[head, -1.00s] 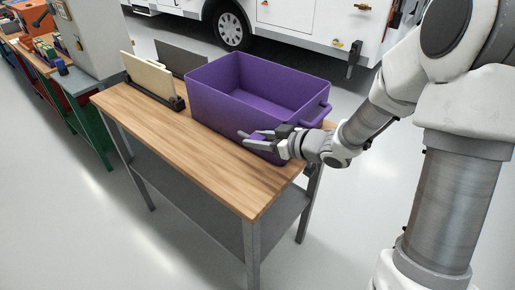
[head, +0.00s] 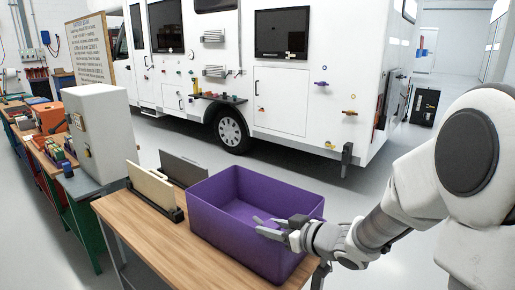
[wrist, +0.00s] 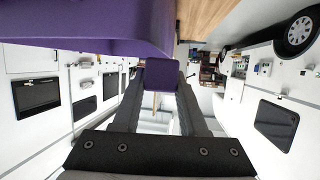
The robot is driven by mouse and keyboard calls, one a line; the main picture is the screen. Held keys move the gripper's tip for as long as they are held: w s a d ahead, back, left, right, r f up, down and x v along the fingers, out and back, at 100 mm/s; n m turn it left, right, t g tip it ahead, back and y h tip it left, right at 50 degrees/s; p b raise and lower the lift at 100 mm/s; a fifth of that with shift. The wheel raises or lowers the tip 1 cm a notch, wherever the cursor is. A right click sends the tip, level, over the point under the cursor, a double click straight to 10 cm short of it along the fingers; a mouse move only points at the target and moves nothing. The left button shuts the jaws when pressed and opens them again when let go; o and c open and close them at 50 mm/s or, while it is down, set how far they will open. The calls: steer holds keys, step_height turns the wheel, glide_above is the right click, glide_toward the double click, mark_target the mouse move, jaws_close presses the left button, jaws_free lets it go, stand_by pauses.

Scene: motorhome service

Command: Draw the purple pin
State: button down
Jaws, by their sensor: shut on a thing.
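My gripper (head: 268,226) is at the near right end of the purple bin (head: 215,225), its fingers pointing left. In the wrist view, the fingertips (wrist: 161,82) are shut on a small purple block (wrist: 162,69). I cannot tell whether this block is part of the bin (wrist: 90,22) or a separate piece. A small purple fitting (head: 321,83) sits on the motorhome's white side wall, too small to make out in detail and well away from my gripper.
The bin stands on a wooden-topped table (head: 150,232) beside a rack with upright panels (head: 152,186). Behind it is the motorhome (head: 280,95), with several small coloured fittings. A grey cabinet (head: 97,130) and workbenches are at left. Open floor lies between table and motorhome.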

steer(key=d+m+t+h+p, duration=0.25)
steer(key=d+m+h, duration=0.25)
steer(key=d, duration=0.6)
steer(key=n+g+y+b, duration=0.4)
steer(key=n+y, duration=0.3)
glide_above(256, 288)
steer(key=shift+a+f, duration=0.1)
steer(key=shift+f, duration=0.1)
step_height(256, 288, down, 18)
steer(key=b, duration=0.6)
steer(key=shift+r, duration=0.2)
steer(key=shift+f, duration=0.1)
steer(key=shift+f, duration=0.15)
steer(key=shift+c, duration=2.2)
jaws_free()
steer(key=shift+b, duration=0.3)
